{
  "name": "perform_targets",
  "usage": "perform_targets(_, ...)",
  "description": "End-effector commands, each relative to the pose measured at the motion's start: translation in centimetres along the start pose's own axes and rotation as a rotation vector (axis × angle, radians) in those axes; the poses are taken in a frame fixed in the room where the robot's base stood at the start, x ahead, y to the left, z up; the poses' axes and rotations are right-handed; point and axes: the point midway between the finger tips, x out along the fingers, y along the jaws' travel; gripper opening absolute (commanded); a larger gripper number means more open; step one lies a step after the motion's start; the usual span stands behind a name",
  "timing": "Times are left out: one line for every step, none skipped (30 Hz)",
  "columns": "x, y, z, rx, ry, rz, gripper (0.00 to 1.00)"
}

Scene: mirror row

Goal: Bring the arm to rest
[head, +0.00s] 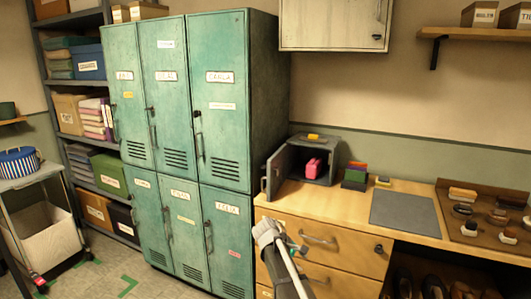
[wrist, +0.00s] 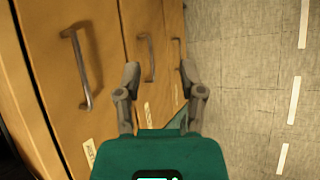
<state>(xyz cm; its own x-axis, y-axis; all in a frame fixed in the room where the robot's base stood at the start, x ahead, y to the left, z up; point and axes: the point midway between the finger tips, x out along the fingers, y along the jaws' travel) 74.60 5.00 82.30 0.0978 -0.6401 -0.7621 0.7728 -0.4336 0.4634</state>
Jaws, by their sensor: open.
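My gripper (wrist: 160,80) is open and empty in the wrist view, its two grey fingers spread apart. It points down along the drawer fronts of the wooden desk, with floor on the right. In the head view my arm rises from the bottom centre, in front of the desk drawers (head: 345,250). The fingertips cannot be made out there.
A small grey safe (head: 333,150) with its door open stands on the desk and holds a pink object (head: 314,168). A grey mat (head: 405,213) lies to its right. Teal lockers (head: 170,120) stand at left. Drawer handles (wrist: 82,70) stick out near my gripper.

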Motion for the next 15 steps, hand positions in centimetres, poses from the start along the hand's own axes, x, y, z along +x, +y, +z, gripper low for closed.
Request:
perform_targets(1.3,-2.0,2.6,0.076,0.031,-0.055,0.51)
perform_targets(1.8,-2.8,3.5,0.123,0.049,-0.089,0.51)
perform_targets(2.5,-3.9,4.6,0.184,0.073,-0.135,0.51)
perform_targets(2.9,-4.8,5.4,0.232,0.089,-0.170,0.51)
perform_targets(3.3,-5.7,6.2,0.280,0.105,-0.205,0.51)
perform_targets(3.8,-6.8,7.3,0.341,0.124,-0.253,0.51)
perform_targets(4.0,-7.6,7.9,0.386,0.136,-0.286,0.51)
perform_targets(4.2,-8.3,8.6,0.429,0.148,-0.319,0.51)
perform_targets(4.5,-9.2,9.3,0.481,0.161,-0.359,0.51)
perform_targets(4.6,-9.8,9.7,0.515,0.169,-0.385,0.51)
perform_targets(4.7,-10.3,10.1,0.547,0.176,-0.410,0.51)
perform_targets(4.8,-11.0,10.7,0.587,0.184,-0.443,0.51)
perform_targets(4.8,-11.5,11.0,0.613,0.189,-0.465,0.51)
perform_targets(4.8,-12.0,11.3,0.640,0.194,-0.487,0.51)
perform_targets(4.8,-12.5,11.8,0.673,0.198,-0.513,0.51)
